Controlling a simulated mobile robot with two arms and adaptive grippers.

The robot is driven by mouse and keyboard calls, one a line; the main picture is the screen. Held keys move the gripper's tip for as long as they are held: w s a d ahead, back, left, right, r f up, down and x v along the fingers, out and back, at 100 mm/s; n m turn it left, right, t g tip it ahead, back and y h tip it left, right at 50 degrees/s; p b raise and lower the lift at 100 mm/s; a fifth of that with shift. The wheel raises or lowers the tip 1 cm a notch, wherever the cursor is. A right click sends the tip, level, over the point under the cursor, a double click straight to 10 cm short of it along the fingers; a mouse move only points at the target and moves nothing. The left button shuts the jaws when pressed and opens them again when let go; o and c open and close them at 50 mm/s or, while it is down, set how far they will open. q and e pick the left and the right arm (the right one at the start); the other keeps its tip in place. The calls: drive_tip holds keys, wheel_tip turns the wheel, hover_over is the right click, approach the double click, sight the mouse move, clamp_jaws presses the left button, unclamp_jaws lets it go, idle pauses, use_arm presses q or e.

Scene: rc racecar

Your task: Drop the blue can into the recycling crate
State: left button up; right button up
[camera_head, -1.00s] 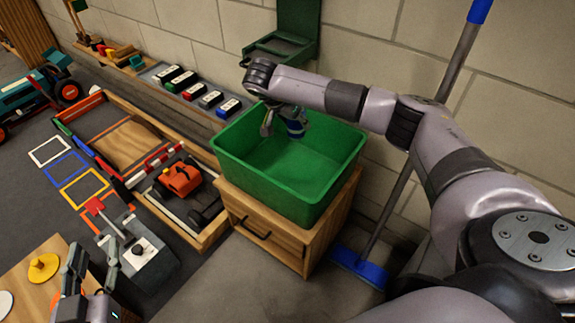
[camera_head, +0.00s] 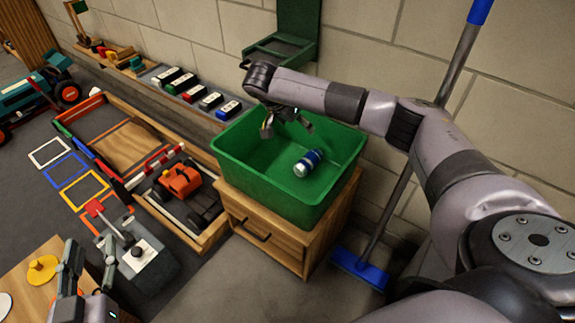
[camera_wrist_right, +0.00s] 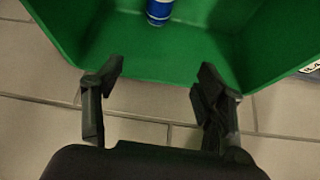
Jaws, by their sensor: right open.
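The blue can (camera_head: 308,163), with white or silver ends, lies on its side inside the green recycling crate (camera_head: 262,184). It also shows in the right wrist view (camera_wrist_right: 160,10), cut by the top edge. My right gripper (camera_head: 286,122) is open and empty above the back left part of the crate, apart from the can. Its spread fingers show in the right wrist view (camera_wrist_right: 158,95) with the crate (camera_wrist_right: 140,60) beyond them.
The crate stands on a wooden drawer cabinet (camera_head: 262,238). A broom (camera_head: 360,265) leans on the wall to its right. A framed track with an orange car (camera_head: 180,183) and a grey control box (camera_head: 137,252) lie left. Several labelled blocks (camera_head: 187,92) line the wall shelf.

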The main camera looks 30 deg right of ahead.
drive_tip(key=v, duration=1.2)
idle(0.3)
